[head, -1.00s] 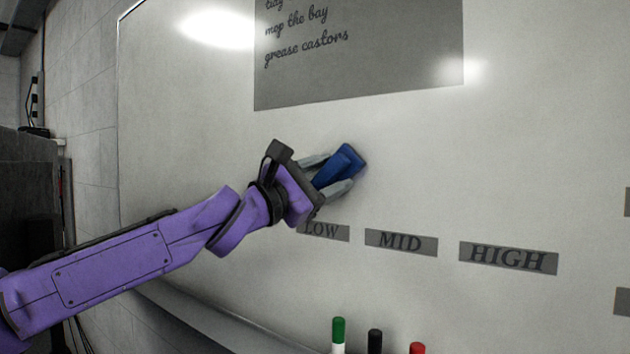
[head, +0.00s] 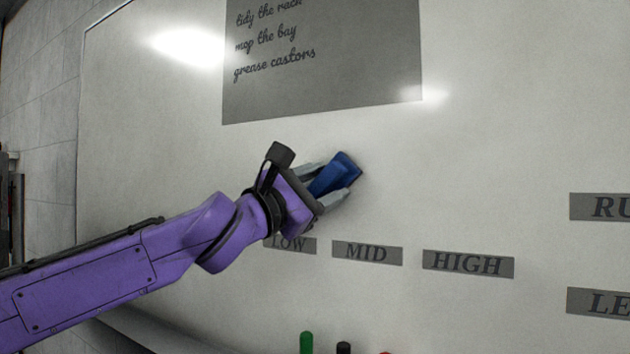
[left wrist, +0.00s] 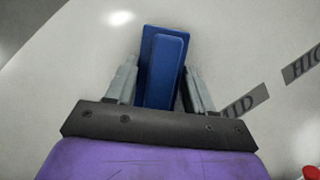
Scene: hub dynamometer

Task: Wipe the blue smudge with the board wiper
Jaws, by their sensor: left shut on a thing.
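The board wiper (head: 338,174) is a blue block, held at the whiteboard (head: 480,150) above the LOW and MID labels. My left gripper (head: 330,182) is shut on it, one grey finger on each side. In the left wrist view the wiper (left wrist: 163,68) stands between the fingers of my left gripper (left wrist: 161,85), its far face against or very close to the board; I cannot tell exact contact. No blue smudge shows on the bare board; any part of it behind the wiper or arm is hidden. My right gripper is not in view.
A grey panel (head: 322,90) with handwritten lines is above. Labels LOW (head: 297,245), MID (head: 367,253) and HIGH (head: 468,264) run below, with more labels (head: 600,207) at right. Green (head: 306,342) and black (head: 343,348) marker tops show at the bottom edge.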

